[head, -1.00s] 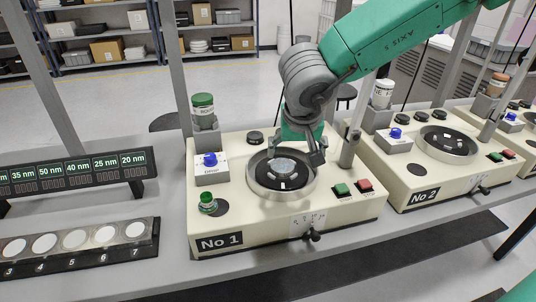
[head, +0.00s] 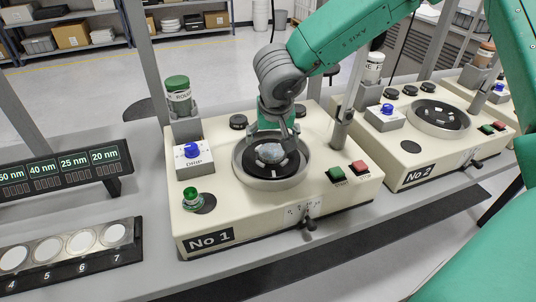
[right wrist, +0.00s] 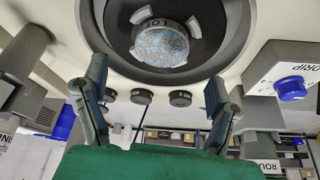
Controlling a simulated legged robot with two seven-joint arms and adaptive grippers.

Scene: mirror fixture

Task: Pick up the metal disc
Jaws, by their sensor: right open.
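The metal disc, round and speckled blue-grey (head: 270,153), lies in the middle of the round bowl (head: 239,165) on the cream machine marked No 1 (head: 330,200). In the right wrist view the disc (right wrist: 160,47) sits in a dark holder with lettering on its rim. My right gripper (head: 279,137) is over the back part of the bowl, pointing down. In the right wrist view its two fingers (right wrist: 157,78) are spread wide and empty, with the disc beyond them and not between them. My left gripper is not in view.
A green-capped bottle (head: 178,95) and a blue-knobbed drip box (head: 193,155) stand left of the bowl. A post (head: 343,110) rises at its right. Machine No 2 (head: 435,165) stands to the right. A rack of numbered pale discs (head: 135,238) and a display (head: 125,186) are left.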

